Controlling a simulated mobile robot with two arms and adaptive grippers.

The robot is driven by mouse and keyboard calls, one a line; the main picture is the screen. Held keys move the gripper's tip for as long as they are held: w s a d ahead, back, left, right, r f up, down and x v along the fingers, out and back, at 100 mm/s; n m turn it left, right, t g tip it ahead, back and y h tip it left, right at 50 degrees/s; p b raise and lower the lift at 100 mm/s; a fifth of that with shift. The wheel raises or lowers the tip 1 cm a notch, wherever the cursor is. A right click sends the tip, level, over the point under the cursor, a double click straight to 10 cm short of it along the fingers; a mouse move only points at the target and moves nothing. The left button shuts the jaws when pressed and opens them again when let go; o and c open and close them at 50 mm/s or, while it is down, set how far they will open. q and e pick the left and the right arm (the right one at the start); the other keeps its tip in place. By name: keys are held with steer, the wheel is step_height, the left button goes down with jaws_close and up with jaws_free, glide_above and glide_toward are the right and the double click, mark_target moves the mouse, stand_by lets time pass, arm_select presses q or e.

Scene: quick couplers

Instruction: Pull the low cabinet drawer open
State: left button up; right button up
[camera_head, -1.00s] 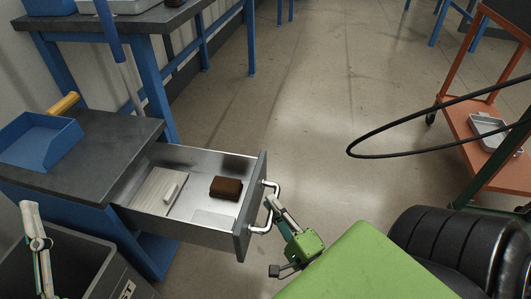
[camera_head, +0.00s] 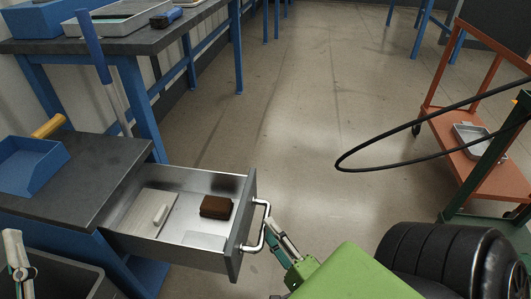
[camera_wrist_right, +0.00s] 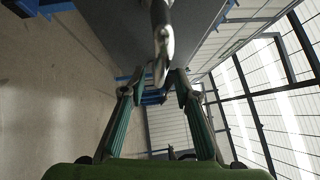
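The low cabinet drawer (camera_head: 240,262) stands pulled well out of the low cabinet (camera_head: 100,180) at the left. Its silver bar handle (camera_head: 263,228) is on the front panel; the handle also shows at the top middle of the wrist view (camera_wrist_right: 161,30). My right gripper (camera_head: 272,226) is just right of the handle. In the wrist view its two fingers (camera_wrist_right: 155,88) are spread apart, with the handle end between or just beyond the tips; contact is not clear. Part of my left gripper (camera_head: 16,262) shows at the lower left edge; its opening cannot be made out.
A brown block (camera_head: 216,207) and a pale board (camera_head: 146,212) with a small white piece lie in the drawer. A blue bin (camera_head: 32,165) sits on the cabinet. A grey bin (camera_head: 85,280) stands below. An orange cart (camera_head: 470,170) is at right. The middle floor is clear.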

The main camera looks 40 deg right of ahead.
steer(key=s+a+f, duration=0.1)
steer(key=s, duration=0.8)
steer(key=shift+a+f, duration=0.15)
